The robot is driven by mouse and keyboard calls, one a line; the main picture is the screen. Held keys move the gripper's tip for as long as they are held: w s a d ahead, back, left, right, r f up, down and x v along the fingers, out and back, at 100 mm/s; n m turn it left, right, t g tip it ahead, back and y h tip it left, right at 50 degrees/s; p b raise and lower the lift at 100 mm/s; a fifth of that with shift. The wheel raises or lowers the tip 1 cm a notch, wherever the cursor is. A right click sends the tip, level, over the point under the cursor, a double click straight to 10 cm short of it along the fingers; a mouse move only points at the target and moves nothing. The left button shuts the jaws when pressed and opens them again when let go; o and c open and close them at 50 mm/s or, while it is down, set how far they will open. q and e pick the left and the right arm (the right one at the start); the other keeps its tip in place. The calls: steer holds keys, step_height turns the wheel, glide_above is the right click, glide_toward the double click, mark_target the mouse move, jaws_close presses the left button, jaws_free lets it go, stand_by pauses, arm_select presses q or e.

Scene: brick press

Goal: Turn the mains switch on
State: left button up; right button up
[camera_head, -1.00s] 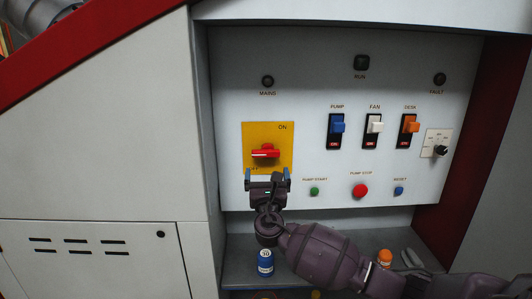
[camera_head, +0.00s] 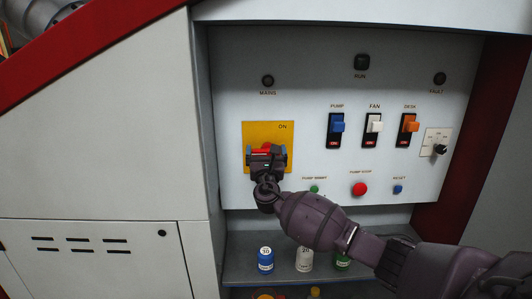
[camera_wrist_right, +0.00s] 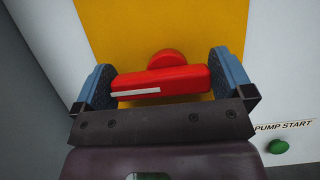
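The mains switch is a red bar handle (camera_head: 263,149) on a yellow plate (camera_head: 284,131) marked ON at its upper right. In the right wrist view the handle (camera_wrist_right: 165,84) lies nearly level, with a white stripe towards its left end. My right gripper (camera_head: 266,156) is at the switch, its fingers wide apart. In the wrist view its blue-grey finger pads (camera_wrist_right: 163,82) stand beside the two ends of the handle, close to it; firm contact cannot be told. In the head view the gripper hides much of the handle and lower plate. My left gripper is not in view.
Right of the switch are blue, white and orange rocker switches (camera_head: 374,125), a black selector knob (camera_head: 440,149) and a red pump stop button (camera_head: 358,190). The green pump start button (camera_head: 314,189) is close to my right arm. Several bottles, including a blue one (camera_head: 265,261), stand on the shelf below.

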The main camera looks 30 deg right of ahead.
steer(key=c, duration=0.5)
